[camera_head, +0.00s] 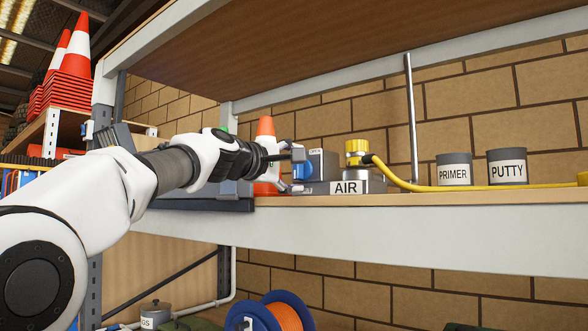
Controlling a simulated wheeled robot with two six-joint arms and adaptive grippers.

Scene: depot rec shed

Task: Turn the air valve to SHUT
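The air valve is a grey box (320,163) on the shelf with a small blue knob (302,170) on its left side. A white AIR label (346,187) is on the grey base in front of it. A small marking on top of the box is too small to read. My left gripper (290,168) is at the knob, its fingers spread above and below it. The fingers look open, and I cannot tell whether they touch the knob. My gripper partly hides the knob, so its setting cannot be read. My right gripper is not in view.
A yellow fitting (357,149) with a yellow hose (440,188) sits right of the box. PRIMER (454,169) and PUTTY (507,167) tins stand farther right. An orange cone (266,130) is behind my gripper. The shelf's front edge (420,235) runs below, and another shelf overhangs above.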

